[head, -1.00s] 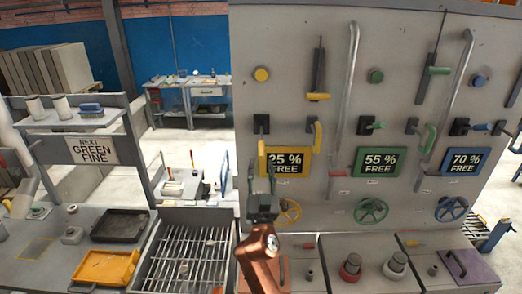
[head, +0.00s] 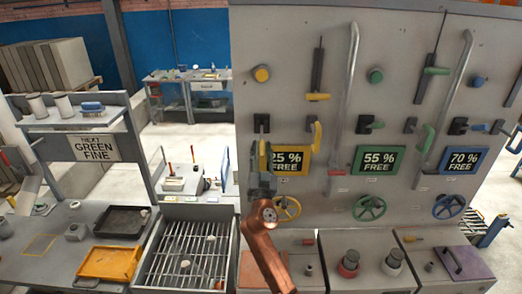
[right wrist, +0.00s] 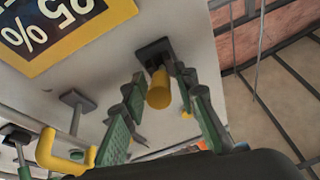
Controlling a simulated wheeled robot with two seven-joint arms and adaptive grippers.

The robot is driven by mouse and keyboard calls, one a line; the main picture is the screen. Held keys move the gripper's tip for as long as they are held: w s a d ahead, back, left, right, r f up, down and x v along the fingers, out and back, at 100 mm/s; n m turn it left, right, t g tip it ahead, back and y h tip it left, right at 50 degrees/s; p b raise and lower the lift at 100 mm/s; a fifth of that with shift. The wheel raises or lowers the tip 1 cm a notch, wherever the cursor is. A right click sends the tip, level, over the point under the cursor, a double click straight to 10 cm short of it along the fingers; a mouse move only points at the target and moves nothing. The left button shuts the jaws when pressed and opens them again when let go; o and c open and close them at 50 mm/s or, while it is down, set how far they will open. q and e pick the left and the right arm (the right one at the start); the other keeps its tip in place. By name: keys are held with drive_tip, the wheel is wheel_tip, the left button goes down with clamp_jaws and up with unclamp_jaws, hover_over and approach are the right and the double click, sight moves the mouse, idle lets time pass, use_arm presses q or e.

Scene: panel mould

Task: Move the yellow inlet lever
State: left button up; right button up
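The yellow inlet lever (right wrist: 159,88) is a yellow round handle on a dark mount on the grey panel. In the right wrist view it stands between the two green-padded fingers of my right gripper (right wrist: 160,120), which are open, with a gap on both sides. In the head view my right gripper (head: 262,172) is in front of the panel, just below the lever's dark mount (head: 261,123), and partly covers the yellow 25 % sign (head: 292,160). My left gripper is not in view.
A yellow hooked handle (head: 317,136) is close to the right of my gripper. A yellow handwheel (head: 288,208) is below it. Green and blue levers and wheels are farther right. A metal grate (head: 180,250) and a yellow tray (head: 108,263) lie at the lower left.

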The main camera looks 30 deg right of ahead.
clamp_jaws()
drive_tip(key=shift+w+a, duration=0.1)
idle(0.4)
